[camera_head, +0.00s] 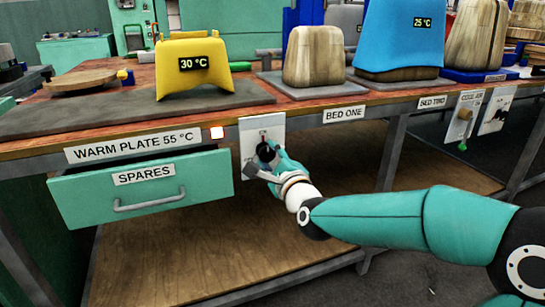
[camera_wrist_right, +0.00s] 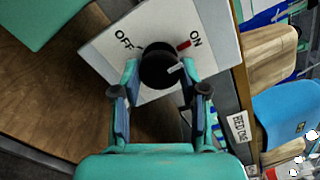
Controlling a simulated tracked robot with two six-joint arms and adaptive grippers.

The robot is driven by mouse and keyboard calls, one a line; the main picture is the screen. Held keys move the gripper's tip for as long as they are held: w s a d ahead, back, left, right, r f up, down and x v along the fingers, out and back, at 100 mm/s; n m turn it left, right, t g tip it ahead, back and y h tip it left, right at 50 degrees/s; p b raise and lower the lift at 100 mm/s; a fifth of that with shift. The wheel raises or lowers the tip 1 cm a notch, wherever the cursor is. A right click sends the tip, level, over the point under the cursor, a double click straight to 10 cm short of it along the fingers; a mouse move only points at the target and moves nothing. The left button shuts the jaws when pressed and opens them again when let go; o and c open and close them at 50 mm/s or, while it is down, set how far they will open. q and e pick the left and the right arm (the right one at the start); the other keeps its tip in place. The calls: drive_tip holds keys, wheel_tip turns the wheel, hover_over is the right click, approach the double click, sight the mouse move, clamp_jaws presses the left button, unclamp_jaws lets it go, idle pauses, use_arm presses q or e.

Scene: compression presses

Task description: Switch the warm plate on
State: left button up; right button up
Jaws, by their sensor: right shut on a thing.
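A white switch panel (camera_head: 249,133) is fixed to the front edge of the bench, right of the label "WARM PLATE 55 °C" (camera_head: 133,145). My right gripper (camera_head: 265,157) is at its black knob; the knob (camera_wrist_right: 157,62) sits between my fingers in the right wrist view, and they are shut on it. "OFF" is printed left of the knob and "ON" right of it, beside a red mark (camera_wrist_right: 184,45). A white line on the knob points right, toward the ON side. The grey warm plate (camera_head: 105,117) lies above. My left gripper is out of view.
A yellow form marked 30 °C (camera_head: 190,65) stands on the warm plate. A green SPARES drawer (camera_head: 140,190) is left of my gripper, below the bench top. Wooden and blue forms stand on the right, above another switch panel (camera_head: 463,118). The lower shelf is clear.

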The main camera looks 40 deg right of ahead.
drive_tip(key=shift+d+f+m, duration=0.15)
drive_tip(key=shift+f+m, duration=0.1)
drive_tip(key=shift+m, duration=0.05)
drive_tip(key=o, duration=1.1)
drive_tip(key=shift+r, duration=0.1)
drive_tip(key=v, duration=1.2)
